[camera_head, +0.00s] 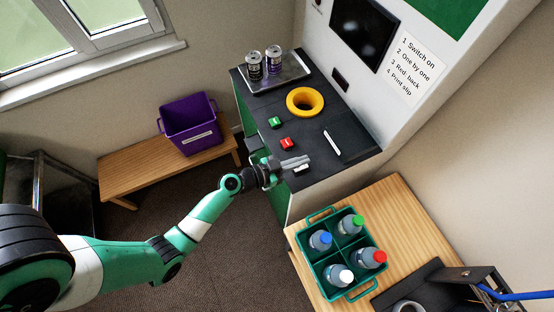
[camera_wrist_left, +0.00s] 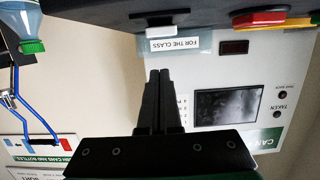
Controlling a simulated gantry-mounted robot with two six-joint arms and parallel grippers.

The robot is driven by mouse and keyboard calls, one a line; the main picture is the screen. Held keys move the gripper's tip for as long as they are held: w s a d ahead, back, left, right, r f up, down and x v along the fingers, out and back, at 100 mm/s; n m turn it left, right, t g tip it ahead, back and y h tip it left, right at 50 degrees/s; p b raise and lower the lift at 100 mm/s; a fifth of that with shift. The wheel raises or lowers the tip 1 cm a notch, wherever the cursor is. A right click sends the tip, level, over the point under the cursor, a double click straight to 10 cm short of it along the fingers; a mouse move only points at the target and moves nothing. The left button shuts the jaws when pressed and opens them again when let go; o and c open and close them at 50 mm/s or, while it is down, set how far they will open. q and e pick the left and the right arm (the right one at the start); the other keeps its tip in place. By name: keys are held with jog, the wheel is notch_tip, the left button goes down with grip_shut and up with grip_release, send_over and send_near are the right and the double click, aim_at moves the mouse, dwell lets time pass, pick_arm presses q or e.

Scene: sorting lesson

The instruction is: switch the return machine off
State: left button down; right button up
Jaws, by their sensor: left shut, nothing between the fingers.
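The return machine (camera_head: 348,166) is a white cabinet with a black counter, a dark screen (camera_head: 364,30) and a sign reading "Switch on" first. A green button (camera_head: 275,122) and a red button (camera_head: 287,143) sit on the counter's near-left side. The red one shows in the wrist view (camera_wrist_left: 258,20). My left gripper (camera_head: 306,160) is shut and empty, just right of and below the red button, apart from it. A small white piece (camera_head: 301,170) lies by its fingertips; the left wrist view shows a white block (camera_wrist_left: 158,19) beyond the fingers (camera_wrist_left: 160,75). Which part is the power switch is unclear.
A yellow ring (camera_head: 291,103) and a metal tray (camera_head: 268,86) with two cans are on the counter. A green crate (camera_head: 313,258) of capped bottles stands on a wooden table at lower right. A purple bin (camera_head: 190,128) sits on a bench at left.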

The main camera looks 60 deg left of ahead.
pick_arm(q)
jog(key=r+b+v, duration=0.1)
jog(key=v, duration=0.9)
jog(key=shift+w+r, duration=0.25)
jog(key=shift+r, duration=0.1)
